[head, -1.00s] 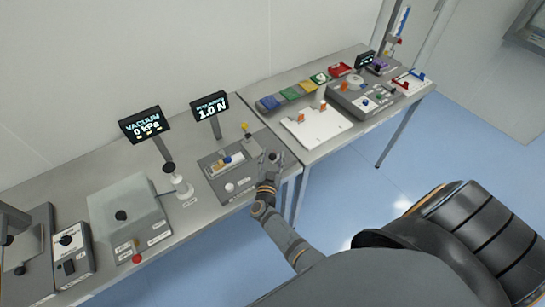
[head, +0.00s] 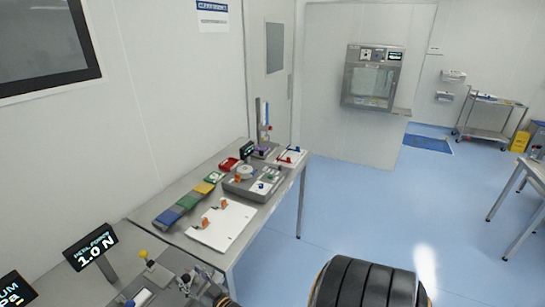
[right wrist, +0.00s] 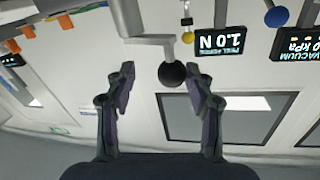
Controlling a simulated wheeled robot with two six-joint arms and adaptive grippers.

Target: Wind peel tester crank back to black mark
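The peel tester shows at the bottom left edge of the head view, with its display (head: 90,250) reading 1.0 N and a yellow knob (head: 143,254). My right gripper (head: 203,285) is beside it, partly cut off by the frame's bottom edge. In the right wrist view, my right gripper (right wrist: 160,75) is open. The crank's black ball knob (right wrist: 172,73) appears between its fingertips, nearer the right-hand finger, with a visible gap on both sides. The crank's grey arm (right wrist: 152,40) leads up from the knob. I cannot make out the black mark. My left gripper is out of view.
The vacuum display (head: 14,290) is at the lower left. Blue floor (head: 390,210) is open to the right. A trolley (head: 490,118) stands far back.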

